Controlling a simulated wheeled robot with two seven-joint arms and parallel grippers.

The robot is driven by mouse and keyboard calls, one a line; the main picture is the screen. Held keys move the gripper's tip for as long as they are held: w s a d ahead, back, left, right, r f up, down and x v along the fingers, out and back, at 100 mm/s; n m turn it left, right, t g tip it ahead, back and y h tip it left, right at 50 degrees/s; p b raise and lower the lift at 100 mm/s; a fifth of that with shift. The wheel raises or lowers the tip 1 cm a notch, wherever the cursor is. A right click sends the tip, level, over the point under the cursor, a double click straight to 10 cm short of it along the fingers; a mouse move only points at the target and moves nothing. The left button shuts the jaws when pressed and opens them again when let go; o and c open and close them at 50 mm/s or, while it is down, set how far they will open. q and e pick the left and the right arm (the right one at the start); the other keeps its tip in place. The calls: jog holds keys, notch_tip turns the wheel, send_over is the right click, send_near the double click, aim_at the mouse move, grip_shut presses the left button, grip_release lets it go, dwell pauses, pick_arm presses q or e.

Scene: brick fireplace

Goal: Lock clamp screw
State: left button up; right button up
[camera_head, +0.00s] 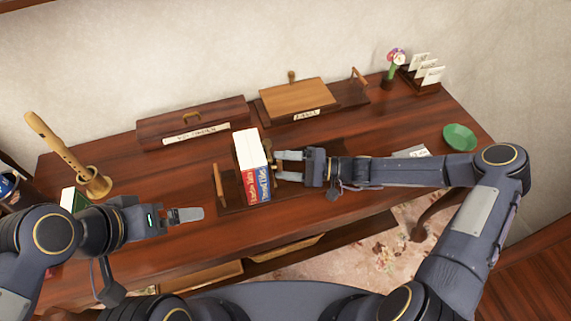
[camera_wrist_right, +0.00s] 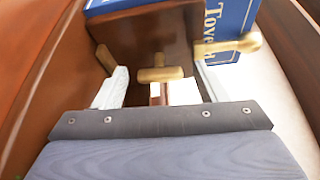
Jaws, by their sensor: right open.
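The wooden clamp (camera_head: 224,208) stands on the desk around two upright books, a red one (camera_head: 250,188) and a blue one (camera_head: 264,183). In the right wrist view, a brown clamp jaw (camera_wrist_right: 150,38) faces me below the blue book (camera_wrist_right: 222,18). A brass T-shaped screw handle (camera_wrist_right: 160,74) sticks out of it, between my fingers. Another brass handle (camera_wrist_right: 238,45) shows to the right and part of one to the left (camera_wrist_right: 105,58). My right gripper (camera_head: 279,166) is open at the clamp's right side, holding nothing. My left gripper (camera_head: 190,214) hovers left of the clamp; its jaw gap is hidden.
A long wooden box (camera_head: 195,120) and a lidded box (camera_head: 297,96) stand along the wall. A recorder in a holder (camera_head: 95,182) is at the left. A green bowl (camera_head: 459,137) and a card rack (camera_head: 425,75) are at the right.

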jog(key=c, duration=1)
jog(key=shift+r, duration=0.1)
jog(key=m+h+p, duration=0.1)
jog(key=m, duration=0.2)
jog(key=shift+r+g, duration=0.1)
jog(key=shift+g, duration=0.3)
jog(key=m+g+h+p, duration=0.1)
jog(key=m, duration=0.3)
jog(key=shift+w+a+r+h, duration=0.1)
jog(key=shift+h, duration=0.3)
jog(key=m+g+h+p, duration=0.1)
jog(key=m+g, duration=0.1)
jog(key=m, duration=0.1)
jog(key=shift+w, duration=0.1)
jog(key=shift+m+g, duration=1)
jog(key=shift+m, duration=0.1)
jog(key=shift+w, duration=0.1)
